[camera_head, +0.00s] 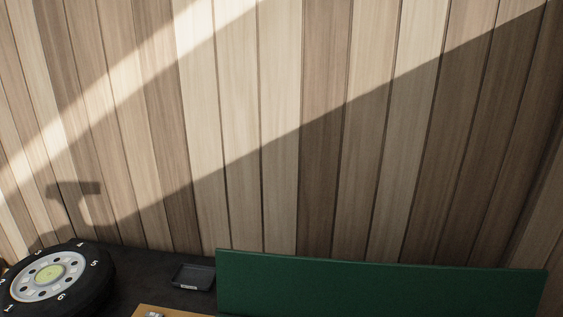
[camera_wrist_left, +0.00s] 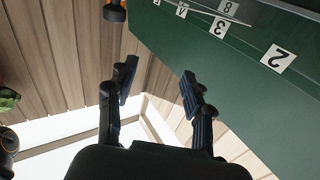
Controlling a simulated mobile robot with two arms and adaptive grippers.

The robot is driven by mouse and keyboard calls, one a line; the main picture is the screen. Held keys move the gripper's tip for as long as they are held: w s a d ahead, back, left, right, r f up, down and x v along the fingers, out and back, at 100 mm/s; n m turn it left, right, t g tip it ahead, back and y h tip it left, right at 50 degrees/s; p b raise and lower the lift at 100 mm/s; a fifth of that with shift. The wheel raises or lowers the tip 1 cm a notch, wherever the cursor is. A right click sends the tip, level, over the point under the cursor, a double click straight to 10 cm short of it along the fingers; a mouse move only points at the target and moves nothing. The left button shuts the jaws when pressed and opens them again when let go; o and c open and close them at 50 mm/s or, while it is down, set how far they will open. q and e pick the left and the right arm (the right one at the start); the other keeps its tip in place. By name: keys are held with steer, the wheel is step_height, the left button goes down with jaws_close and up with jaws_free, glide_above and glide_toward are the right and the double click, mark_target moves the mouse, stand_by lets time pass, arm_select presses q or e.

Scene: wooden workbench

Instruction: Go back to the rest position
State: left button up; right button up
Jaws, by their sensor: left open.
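My left gripper (camera_wrist_left: 160,88) shows in the left wrist view with its two dark fingers spread apart and nothing between them. Beyond its right finger is a green board (camera_wrist_left: 215,60) with white number labels. The same kind of green board (camera_head: 380,287) stands along the bottom right of the head view. Neither of my grippers shows in the head view, and my right gripper is in no frame.
A wheel with numbered marks (camera_head: 50,280) lies at the lower left. A small dark tray (camera_head: 194,276) sits between it and the green board. A plank wall (camera_head: 280,120) fills the background. An orange and black object (camera_wrist_left: 115,11) is at the top of the wrist view.

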arm_select(q)
steer(key=w+a+r+n+t+y, duration=0.3)
steer(key=w+a+n+t+y, duration=0.2)
steer(key=t, duration=0.1)
steer(key=a+f+n+y, duration=0.3)
steer(key=a+n+y, duration=0.3)
steer(key=a+y, duration=0.35)
steer(key=s+a+f+g+y, duration=0.1)
steer(key=s+a+f+g, duration=0.2)
steer(key=s, duration=0.4)
steer(key=s+a+g, duration=0.3)
steer(key=s+g, duration=0.1)
steer(key=s, duration=0.2)
steer(key=s+a+f+g+y, duration=0.1)
steer(key=s+a+f+g, duration=0.2)
steer(key=s, duration=0.4)
step_height(320, 180, down, 28)
steer(key=s+g+b, duration=0.1)
steer(key=g+b, duration=0.1)
steer(key=b, duration=0.1)
steer(key=s+a+f+g+b, duration=0.1)
steer(key=s+a+f, duration=0.1)
steer(key=s+f, duration=1.5)
steer(key=shift+a+f+b, duration=0.3)
steer(key=shift+a+f, duration=0.05)
steer(key=shift+f, duration=0.2)
